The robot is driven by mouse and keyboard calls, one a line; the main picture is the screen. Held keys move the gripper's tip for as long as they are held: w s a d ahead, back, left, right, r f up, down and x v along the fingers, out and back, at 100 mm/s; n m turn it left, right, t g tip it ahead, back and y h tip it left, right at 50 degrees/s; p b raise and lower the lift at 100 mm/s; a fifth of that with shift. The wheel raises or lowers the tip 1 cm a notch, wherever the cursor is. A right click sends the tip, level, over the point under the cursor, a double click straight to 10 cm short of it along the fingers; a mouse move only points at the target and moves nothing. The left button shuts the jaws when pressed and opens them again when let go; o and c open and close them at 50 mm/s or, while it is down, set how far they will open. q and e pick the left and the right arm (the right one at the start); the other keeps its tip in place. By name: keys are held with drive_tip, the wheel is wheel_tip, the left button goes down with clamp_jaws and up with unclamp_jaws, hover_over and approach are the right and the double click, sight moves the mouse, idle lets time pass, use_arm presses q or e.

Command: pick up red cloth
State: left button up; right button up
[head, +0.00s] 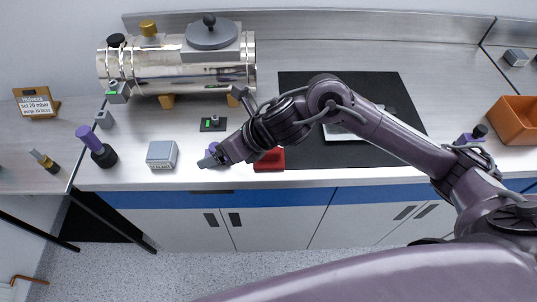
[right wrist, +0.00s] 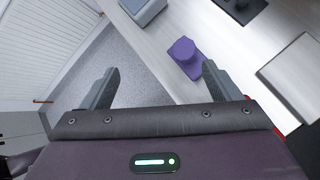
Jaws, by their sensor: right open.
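A red piece, which fits the red cloth (head: 269,161), lies at the counter's front edge beside the black mat. My right forearm partly covers it in the head view, and its folds cannot be made out. My right gripper (head: 210,160) is over the front edge, to the left of the red piece and apart from it. In the right wrist view the gripper (right wrist: 159,80) is open, with nothing between its fingers. My left gripper is not in view.
A grey box (head: 162,154) and a purple-handled tool (head: 96,146) stand left of the gripper. A shiny metal chamber (head: 180,72) lies behind. A black mat (head: 300,90) is under my arm; an orange bin (head: 514,120) is at right.

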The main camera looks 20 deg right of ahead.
sight(270, 151)
drive_tip(key=d+n+g+h, duration=0.1)
drive_tip(key=d+n, duration=0.1)
drive_tip(key=d, duration=0.2)
drive_tip(key=d+n+g+h, duration=0.1)
drive_tip(key=d+n, duration=0.2)
drive_tip(key=d, duration=0.2)
drive_tip(key=d+n+g+h, duration=0.1)
drive_tip(key=d+n, duration=0.2)
drive_tip(key=d, duration=0.1)
drive_tip(key=shift+s+d+g, duration=0.15)
drive_tip(key=shift+s+g, duration=0.1)
drive_tip(key=shift+g, duration=0.05)
drive_tip(key=shift+f, duration=0.25)
drive_tip(key=p+x, duration=0.2)
drive_tip(key=x, duration=0.4)
drive_tip(key=shift+w, duration=0.2)
drive_tip(key=shift+f, duration=0.4)
drive_tip(key=shift+c, duration=0.2)
drive_tip(key=shift+w, duration=0.1)
drive_tip(key=c, duration=1)
drive_tip(key=shift+r, duration=0.15)
drive_tip(key=shift+c, duration=0.2)
drive_tip(key=shift+r, duration=0.6)
wheel_tip(270, 151, up, 19)
drive_tip(key=shift+f+p, duration=0.2)
drive_tip(key=shift+p, duration=0.2)
